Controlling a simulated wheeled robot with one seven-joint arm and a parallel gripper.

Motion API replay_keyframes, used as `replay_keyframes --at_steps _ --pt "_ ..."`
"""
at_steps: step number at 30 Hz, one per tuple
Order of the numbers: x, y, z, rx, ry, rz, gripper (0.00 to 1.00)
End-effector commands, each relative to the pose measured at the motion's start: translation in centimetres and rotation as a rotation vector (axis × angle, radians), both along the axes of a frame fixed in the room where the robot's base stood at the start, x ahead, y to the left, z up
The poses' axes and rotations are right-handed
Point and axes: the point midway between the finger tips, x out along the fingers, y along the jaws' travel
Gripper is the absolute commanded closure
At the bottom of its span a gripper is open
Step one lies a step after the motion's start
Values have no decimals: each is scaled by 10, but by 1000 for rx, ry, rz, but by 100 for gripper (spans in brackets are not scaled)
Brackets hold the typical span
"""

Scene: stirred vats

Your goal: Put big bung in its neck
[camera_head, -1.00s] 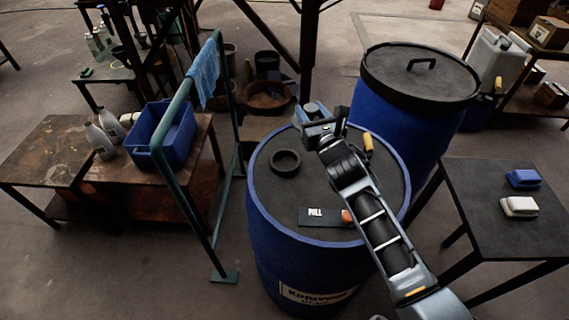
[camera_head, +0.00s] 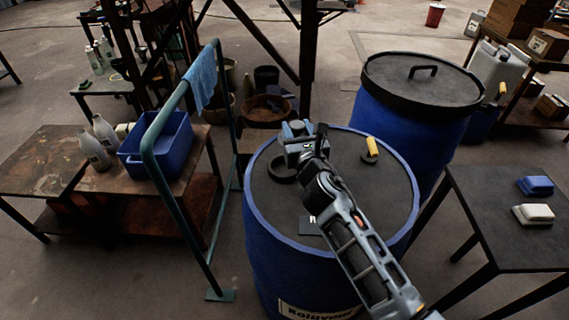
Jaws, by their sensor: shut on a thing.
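The blue drum (camera_head: 262,240) stands upright in the middle with a dark top. A raised black ring, the wide neck (camera_head: 283,174), sits on the left part of this top. My gripper (camera_head: 296,150) is over the neck's far right side and covers part of it. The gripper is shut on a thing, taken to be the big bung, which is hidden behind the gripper. I cannot tell whether it touches the neck. A yellow-handled piece (camera_head: 371,147) with a dark base stands on the drum top to the right.
A dark label plate (camera_head: 308,226) on the drum top is partly behind my arm. A second lidded blue drum (camera_head: 420,82) stands close behind right. A green rail frame (camera_head: 203,255) with a blue cloth is left. A dark table (camera_head: 500,215) with two blocks is right.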

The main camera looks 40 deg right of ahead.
Motion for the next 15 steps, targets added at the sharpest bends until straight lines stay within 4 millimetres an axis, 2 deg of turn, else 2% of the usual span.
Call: replay_keyframes --at_steps 1,6,10,15 --pt "2 11 -12 -1 0 4 86" --pt "6 31 -20 -1 -1 2 86" --pt "7 35 -25 -1 -1 0 86" --pt "7 36 -51 -1 1 1 86"
